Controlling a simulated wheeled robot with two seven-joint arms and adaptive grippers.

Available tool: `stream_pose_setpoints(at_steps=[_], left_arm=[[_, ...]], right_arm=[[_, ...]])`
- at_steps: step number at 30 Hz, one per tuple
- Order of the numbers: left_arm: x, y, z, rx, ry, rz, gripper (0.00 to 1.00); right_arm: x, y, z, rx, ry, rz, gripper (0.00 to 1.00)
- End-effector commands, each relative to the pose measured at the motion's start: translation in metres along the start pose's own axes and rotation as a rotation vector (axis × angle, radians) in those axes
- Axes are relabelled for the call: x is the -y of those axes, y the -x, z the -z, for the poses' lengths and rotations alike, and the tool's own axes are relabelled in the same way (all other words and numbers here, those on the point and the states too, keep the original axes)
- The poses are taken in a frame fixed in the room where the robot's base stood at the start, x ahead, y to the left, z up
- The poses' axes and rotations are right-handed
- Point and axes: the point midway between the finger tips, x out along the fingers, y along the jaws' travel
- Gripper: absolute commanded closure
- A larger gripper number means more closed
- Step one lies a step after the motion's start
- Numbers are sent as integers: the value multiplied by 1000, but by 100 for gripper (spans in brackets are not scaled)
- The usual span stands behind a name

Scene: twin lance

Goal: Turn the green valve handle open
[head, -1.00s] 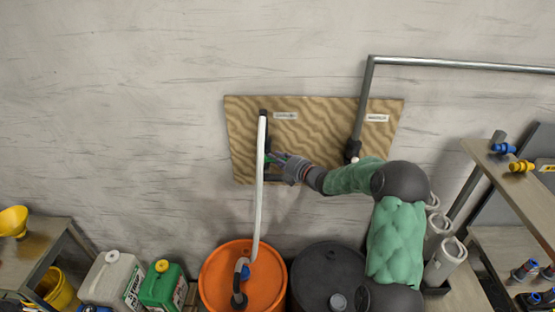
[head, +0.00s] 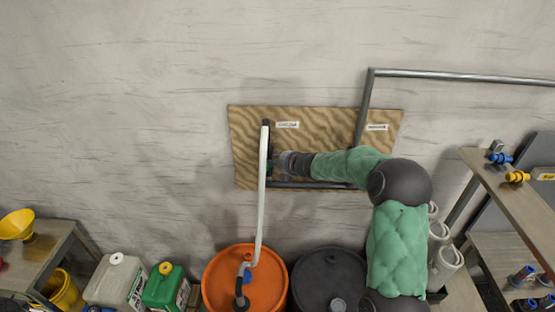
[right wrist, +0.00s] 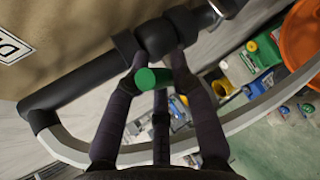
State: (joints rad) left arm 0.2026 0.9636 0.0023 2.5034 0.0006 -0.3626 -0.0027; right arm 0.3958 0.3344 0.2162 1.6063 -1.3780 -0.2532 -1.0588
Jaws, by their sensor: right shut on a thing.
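The green valve handle (right wrist: 154,78) shows in the right wrist view between my gripper's fingers, close to a black valve body (right wrist: 157,38) on a black pipe. In the head view only a small bit of green (head: 269,168) shows beside the white hose. My right gripper (right wrist: 160,62) is shut on the handle, with a finger on each side. In the head view the right gripper (head: 280,163) reaches the pipework from the right and hides most of the valve. How far the handle is turned cannot be told. My left gripper is not in view.
A white hose (head: 262,200) runs down just left of the gripper to an orange drum (head: 220,290). The wooden board (head: 335,120) backs the pipes, and a grey pipe (head: 365,95) rises to the right. A black drum (head: 315,290) stands below.

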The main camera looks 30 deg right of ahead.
Motion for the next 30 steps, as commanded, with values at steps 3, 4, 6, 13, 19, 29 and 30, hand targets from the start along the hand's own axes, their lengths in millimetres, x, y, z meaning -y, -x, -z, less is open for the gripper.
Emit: stream_pose_setpoints(at_steps=[3, 4, 6, 13, 19, 29, 30], left_arm=[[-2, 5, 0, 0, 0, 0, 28], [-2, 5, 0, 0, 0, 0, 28], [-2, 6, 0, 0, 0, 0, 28], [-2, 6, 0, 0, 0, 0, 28], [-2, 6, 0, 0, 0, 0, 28], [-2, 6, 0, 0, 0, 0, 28], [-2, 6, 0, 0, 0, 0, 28]], right_arm=[[-1, 0, 1, 5, 22, 23, 100], [-1, 0, 1, 6, 25, 26, 100], [-1, 0, 1, 8, 31, 33, 100], [0, 0, 1, 10, 36, 39, 100], [0, 0, 1, 9, 35, 38, 70], [-2, 0, 1, 9, 35, 36, 50], [-2, 0, 1, 9, 35, 35, 50]])
